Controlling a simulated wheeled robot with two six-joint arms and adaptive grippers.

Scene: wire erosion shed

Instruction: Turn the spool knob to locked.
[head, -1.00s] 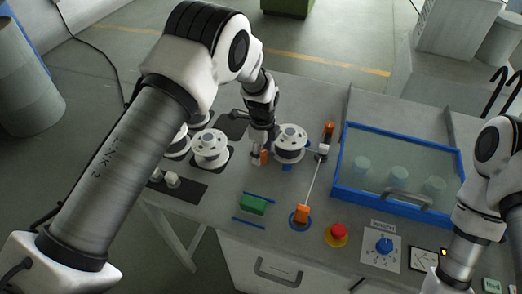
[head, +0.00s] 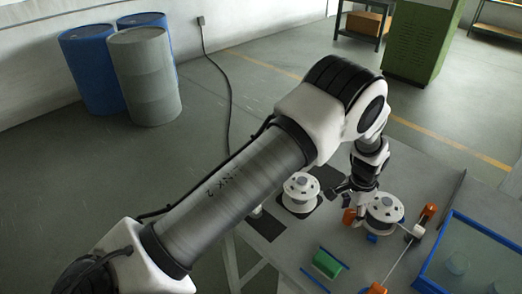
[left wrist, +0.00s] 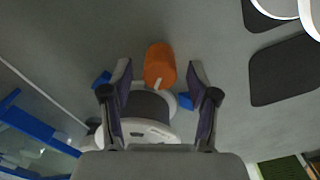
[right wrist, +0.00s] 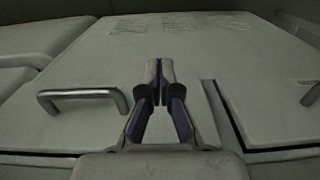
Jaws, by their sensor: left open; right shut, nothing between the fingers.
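The spool knob (head: 349,216) is orange and sits beside a white wire spool (head: 385,207) on the grey bench. In the left wrist view the knob (left wrist: 160,62) is a short orange cylinder with a pale mark on its near edge, with the spool (left wrist: 148,131) behind the fingers. My left gripper (left wrist: 161,74) is open, its fingers to either side of the knob in the picture; I cannot tell whether they touch it. Blue pieces (left wrist: 102,80) show near the spool. My right gripper (right wrist: 160,66) is shut and empty in front of a pale cabinet front.
Another white spool (head: 301,190) stands on a dark pad to the left. A green block (head: 327,263), an orange post (head: 428,211) and a blue-framed clear cover (head: 455,262) are on the bench. A metal handle (right wrist: 84,98) is on the cabinet front.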

